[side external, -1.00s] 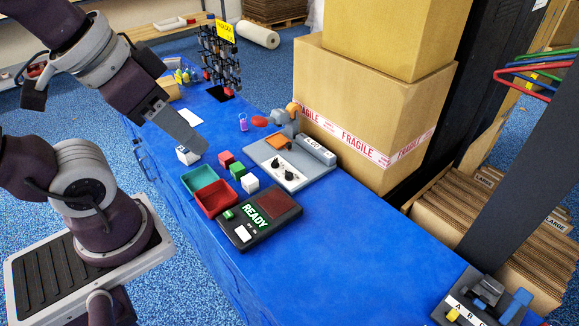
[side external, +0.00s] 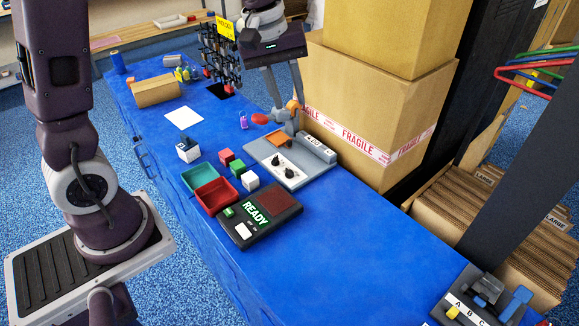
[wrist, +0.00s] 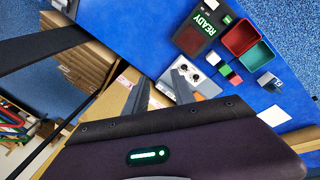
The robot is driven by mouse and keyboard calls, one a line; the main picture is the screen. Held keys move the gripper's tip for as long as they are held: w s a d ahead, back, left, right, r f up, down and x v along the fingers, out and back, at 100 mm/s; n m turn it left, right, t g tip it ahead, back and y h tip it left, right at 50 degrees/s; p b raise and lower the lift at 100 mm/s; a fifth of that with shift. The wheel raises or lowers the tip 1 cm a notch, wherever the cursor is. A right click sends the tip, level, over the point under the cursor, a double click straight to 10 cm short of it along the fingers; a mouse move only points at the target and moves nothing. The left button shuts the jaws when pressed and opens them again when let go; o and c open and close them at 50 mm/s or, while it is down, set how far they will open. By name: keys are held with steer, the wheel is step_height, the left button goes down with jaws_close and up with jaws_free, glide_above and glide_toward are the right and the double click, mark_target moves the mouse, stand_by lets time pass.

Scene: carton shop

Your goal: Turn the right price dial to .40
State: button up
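The grey price machine (side external: 293,181) sits on the blue table with two black dials on a white plate. One dial (side external: 276,159) is farther back, and the other dial (side external: 289,173) is nearer and to the right. Both dials also show small in the wrist view, at the price machine (wrist: 205,87). Their pointers and scale are too small to read. A small display (side external: 316,144) on its raised block is also not legible. My gripper (side external: 289,103) is above and behind the machine, fingers pointing down, apart and empty. In the wrist view its fingers (wrist: 160,76) are spread, apart from the dials.
Stacked cartons (side external: 375,110) stand close behind the machine. A READY panel (side external: 261,217), red and green trays (side external: 207,190) and small blocks (side external: 238,168) lie in front. A dark rack (side external: 218,52) stands at the back left. The table's right half is mostly clear.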

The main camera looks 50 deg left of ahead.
steer(key=w+a+f+n, duration=0.3)
steer(key=w+f, duration=0.2)
steer(key=f, duration=0.2)
steer(key=n+g+y, duration=0.1)
steer(key=n+g, duration=0.2)
steer(key=n, duration=0.2)
glide_above(290, 169)
step_height(290, 169, down, 19)
steer(key=shift+s+f, duration=0.1)
step_height(290, 169, down, 6)
steer(key=shift+f, duration=0.1)
steer(key=shift+c, duration=0.2)
jaws_close()
